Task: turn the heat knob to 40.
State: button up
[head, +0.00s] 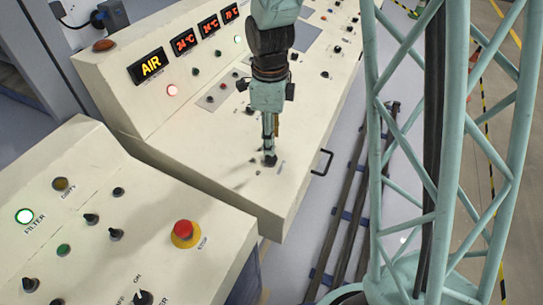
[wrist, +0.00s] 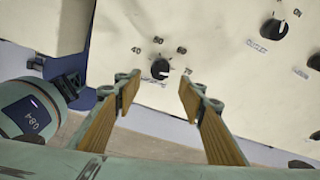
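The black heat knob (wrist: 160,68) sits on the cream panel, with printed numbers around it; 40 is at its left and others are above and right. A small light mark shows on the knob's upper side, but I cannot tell exactly which number it points to. My gripper (wrist: 157,92) is open, its two wooden-faced fingers apart on either side of the knob in the wrist view, with nothing between them gripped. In the head view my gripper (head: 269,158) points down close over the panel's near end and largely hides the knob.
Another black knob (wrist: 275,29) is at the upper right of the wrist view. In the head view, a red stop button (head: 184,231) stands on the nearer console. A black handle (head: 322,163) juts from the panel's front edge. Lit displays (head: 151,65) line the back.

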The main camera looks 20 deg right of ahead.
aim_at(272, 157)
jog(key=shift+w+d+f+b, duration=0.1)
jog(key=shift+f+b, duration=0.25)
jog(key=shift+f, duration=1.7)
jog(key=shift+w+d+f+b, duration=0.1)
jog(key=shift+f+b, duration=0.2)
jog(key=shift+f, duration=1.75)
jog(key=shift+c, duration=0.3)
jog(key=c, duration=0.8)
